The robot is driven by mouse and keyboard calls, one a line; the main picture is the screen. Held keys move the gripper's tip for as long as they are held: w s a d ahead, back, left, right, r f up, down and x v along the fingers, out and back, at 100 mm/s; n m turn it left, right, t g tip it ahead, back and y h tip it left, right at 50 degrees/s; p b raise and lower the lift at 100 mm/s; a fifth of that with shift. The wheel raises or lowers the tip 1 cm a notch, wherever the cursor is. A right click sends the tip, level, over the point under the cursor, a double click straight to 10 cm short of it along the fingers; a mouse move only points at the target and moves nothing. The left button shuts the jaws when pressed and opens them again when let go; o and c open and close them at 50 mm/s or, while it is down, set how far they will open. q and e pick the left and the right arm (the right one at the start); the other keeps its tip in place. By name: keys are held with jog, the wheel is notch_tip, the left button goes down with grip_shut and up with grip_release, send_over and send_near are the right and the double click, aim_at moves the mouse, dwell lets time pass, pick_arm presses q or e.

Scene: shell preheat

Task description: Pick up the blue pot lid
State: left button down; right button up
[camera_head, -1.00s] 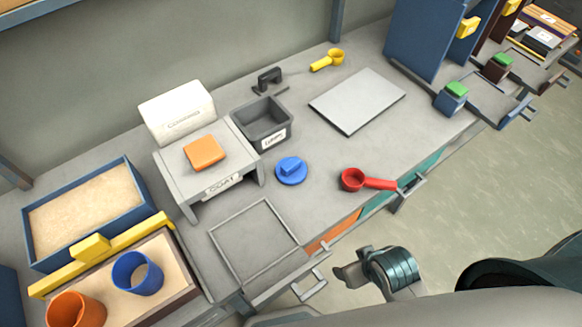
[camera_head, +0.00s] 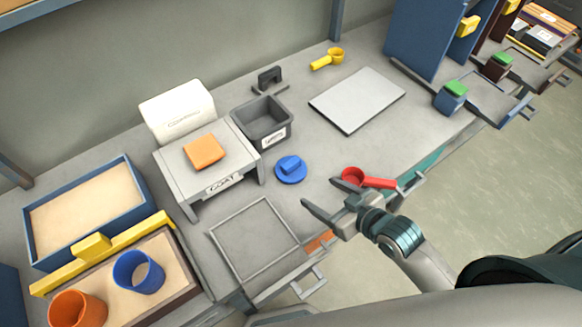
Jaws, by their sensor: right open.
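The blue pot lid (camera_head: 291,170) is a round disc with a block-shaped handle on top. It lies flat on the grey bench, right of the small grey stand marked COAT. My right gripper (camera_head: 318,196) reaches over the bench's front edge, to the right of and nearer than the lid. Its fingers are open and empty, apart from the lid, and point toward the left. My left gripper is not in view.
A red scoop (camera_head: 367,179) lies just behind my right gripper, partly hidden by it. A grey bin (camera_head: 262,122) stands behind the lid. The stand (camera_head: 214,170) carries an orange block (camera_head: 204,151). An empty square frame (camera_head: 254,240) lies in front. A blue pot (camera_head: 138,271) stands front left.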

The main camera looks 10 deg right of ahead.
aim_at(291, 163)
jog(key=shift+w+a+r+t+y, duration=0.1)
jog(key=shift+w+r+t+y, duration=0.55)
jog(key=shift+w+r, duration=0.5)
jog(key=shift+w+f, duration=0.1)
jog(key=shift+f, duration=0.05)
jog(key=shift+w+a+f, duration=0.2)
jog(key=shift+w+a, duration=0.1)
jog(key=shift+w, duration=0.2)
jog(key=p+x, duration=0.2)
jog(key=x, duration=0.9)
jog(key=shift+d+p, duration=0.1)
jog(key=shift+p, duration=0.3)
jog(key=shift+w+f+p, duration=0.15)
jog(key=shift+w+p, duration=0.15)
jog(key=p+x, duration=0.1)
jog(key=x, duration=0.2)
jog(key=shift+w+f, duration=0.15)
jog(key=shift+w, duration=0.1)
jog(key=shift+w+a+f, duration=0.25)
jog(key=shift+w+a, duration=0.05)
jog(key=shift+w, duration=0.05)
